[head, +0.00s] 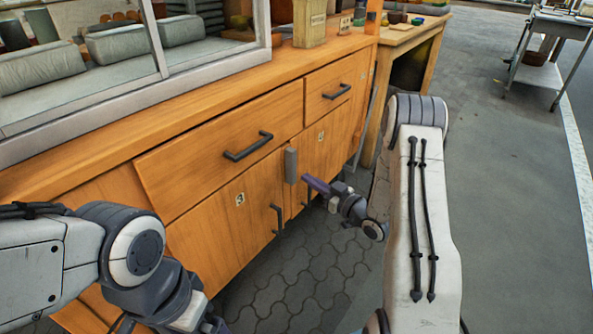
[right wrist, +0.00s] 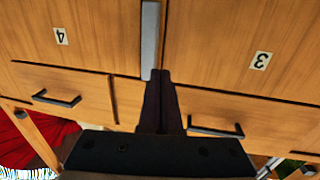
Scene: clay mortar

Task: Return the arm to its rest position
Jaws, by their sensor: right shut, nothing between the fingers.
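My right arm (head: 425,215) reaches forward on the right side of the head view and bends back toward the cabinet. Its right gripper (head: 308,181) is shut and empty, with its dark purple fingers pointing at the cabinet front. In the right wrist view the closed fingers (right wrist: 159,76) appear close to the lower end of a grey upright bar (right wrist: 150,38) between two doors; I cannot tell whether they touch. My left arm (head: 100,255) is folded at the lower left of the head view, and its fingers are out of the picture.
The wooden cabinet (head: 205,215) has drawers and doors with protruding black handles, including a drawer handle (head: 248,147) and a door handle (head: 278,220). The grey bar (head: 291,165) sticks out between doors. Paved floor (head: 515,215) is open to the right; a metal cart (head: 548,75) stands far off.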

